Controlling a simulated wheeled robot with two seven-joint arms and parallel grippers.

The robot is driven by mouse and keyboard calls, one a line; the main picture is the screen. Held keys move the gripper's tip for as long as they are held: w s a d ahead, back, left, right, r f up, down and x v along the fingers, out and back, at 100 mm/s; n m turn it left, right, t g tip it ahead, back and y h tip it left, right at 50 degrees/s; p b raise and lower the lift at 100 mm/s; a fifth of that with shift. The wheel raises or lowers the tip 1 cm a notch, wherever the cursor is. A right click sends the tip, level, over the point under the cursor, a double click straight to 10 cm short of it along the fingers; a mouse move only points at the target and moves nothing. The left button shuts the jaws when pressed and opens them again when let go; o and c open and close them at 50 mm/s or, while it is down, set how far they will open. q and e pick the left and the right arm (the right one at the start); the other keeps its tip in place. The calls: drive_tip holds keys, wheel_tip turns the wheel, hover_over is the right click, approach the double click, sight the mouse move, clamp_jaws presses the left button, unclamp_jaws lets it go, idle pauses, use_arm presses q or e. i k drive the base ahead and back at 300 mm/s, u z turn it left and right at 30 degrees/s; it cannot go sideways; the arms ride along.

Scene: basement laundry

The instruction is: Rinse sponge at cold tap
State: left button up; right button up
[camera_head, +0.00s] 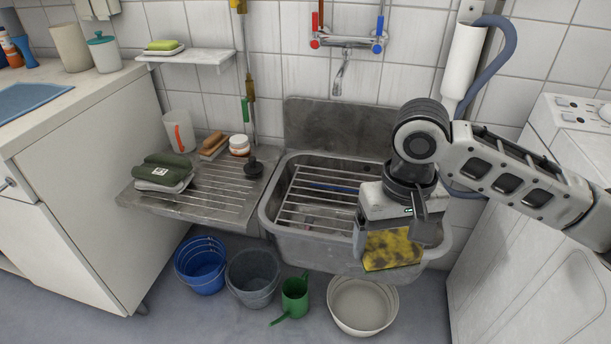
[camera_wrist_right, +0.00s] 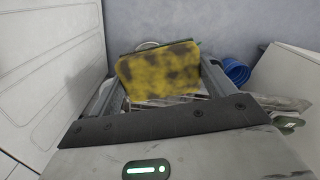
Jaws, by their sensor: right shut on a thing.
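My right gripper (camera_head: 392,246) is shut on a yellow sponge (camera_head: 393,250) with dark stains. It holds the sponge over the front right part of the metal sink (camera_head: 286,222). The sponge also shows in the right wrist view (camera_wrist_right: 160,72), between the fingers. The tap (camera_head: 345,42) is on the tiled wall above the sink, with a red handle (camera_head: 315,43) on the left and a blue handle (camera_head: 378,47) on the right. Its spout (camera_head: 339,80) points down, behind and left of my gripper. I cannot tell whether water runs. My left gripper is not in view.
A metal rack (camera_head: 318,196) lies over the sink. The drainboard (camera_head: 214,200) on the left holds folded cloths (camera_head: 165,172), a brush (camera_head: 213,144) and a white jar (camera_head: 239,145). Buckets (camera_head: 202,264) and a green watering can (camera_head: 294,297) stand on the floor. A white machine (camera_head: 535,250) is at right.

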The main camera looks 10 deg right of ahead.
sight(377, 47)
drive_tip(key=u, duration=1.15)
drive_tip(key=i, duration=1.65)
drive_tip(key=z, duration=2.15)
